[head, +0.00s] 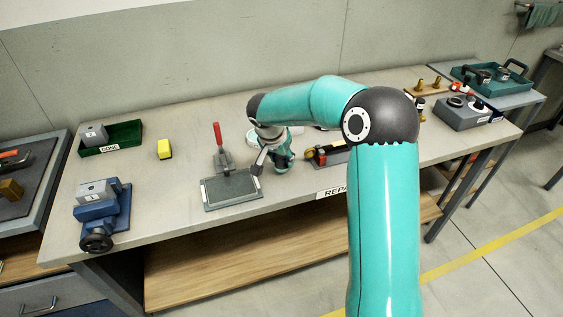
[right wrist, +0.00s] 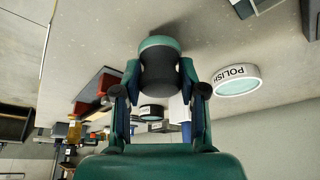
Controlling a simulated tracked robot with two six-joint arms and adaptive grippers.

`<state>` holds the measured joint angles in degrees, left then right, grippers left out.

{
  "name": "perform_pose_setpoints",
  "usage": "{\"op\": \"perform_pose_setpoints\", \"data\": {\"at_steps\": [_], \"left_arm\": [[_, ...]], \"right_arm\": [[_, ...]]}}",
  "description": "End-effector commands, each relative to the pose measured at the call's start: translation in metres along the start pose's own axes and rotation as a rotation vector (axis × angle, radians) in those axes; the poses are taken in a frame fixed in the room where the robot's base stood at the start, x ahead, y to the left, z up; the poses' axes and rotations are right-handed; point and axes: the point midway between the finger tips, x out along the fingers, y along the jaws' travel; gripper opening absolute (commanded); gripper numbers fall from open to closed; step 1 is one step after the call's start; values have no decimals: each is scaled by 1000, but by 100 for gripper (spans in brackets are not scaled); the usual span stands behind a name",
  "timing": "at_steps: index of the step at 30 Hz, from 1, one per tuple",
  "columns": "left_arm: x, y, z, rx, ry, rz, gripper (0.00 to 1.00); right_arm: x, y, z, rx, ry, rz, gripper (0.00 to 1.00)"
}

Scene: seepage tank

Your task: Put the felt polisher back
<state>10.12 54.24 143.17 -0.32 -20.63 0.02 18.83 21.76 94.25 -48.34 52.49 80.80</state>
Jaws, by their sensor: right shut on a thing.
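In the right wrist view my right gripper (right wrist: 160,98) is shut on a dark cylinder with a teal end, apparently the felt polisher (right wrist: 159,66). One finger lies on each side of it. A round white dish labelled POLISH (right wrist: 237,80) stands beside the held piece, apart from it. In the head view my right gripper (head: 268,158) is low over the bench, behind the grey plate (head: 232,189). The dish (head: 252,138) shows partly behind my wrist. I cannot tell whether the polisher touches the bench. My left gripper is out of view.
A red-handled tool (head: 219,140) stands at the plate's back edge. A red-and-yellow tool (head: 328,154) lies right of my gripper. The bench's left middle is clear.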

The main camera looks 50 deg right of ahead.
Motion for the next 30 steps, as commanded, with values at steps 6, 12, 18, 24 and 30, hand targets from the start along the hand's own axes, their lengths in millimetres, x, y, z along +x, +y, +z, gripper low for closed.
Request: {"op": "perform_pose_setpoints", "data": {"at_steps": [6, 12, 18, 24, 30], "left_arm": [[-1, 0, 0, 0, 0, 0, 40], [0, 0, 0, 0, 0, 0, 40], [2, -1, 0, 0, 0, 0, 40], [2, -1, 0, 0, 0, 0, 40], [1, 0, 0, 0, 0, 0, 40]], "right_arm": [[17, 0, 7, 0, 0, -1, 8], [17, 0, 7, 1, 0, -1, 8], [18, 0, 8, 0, 0, -1, 53], [18, 0, 8, 0, 0, -1, 66], [18, 0, 8, 0, 0, -1, 66]]}}
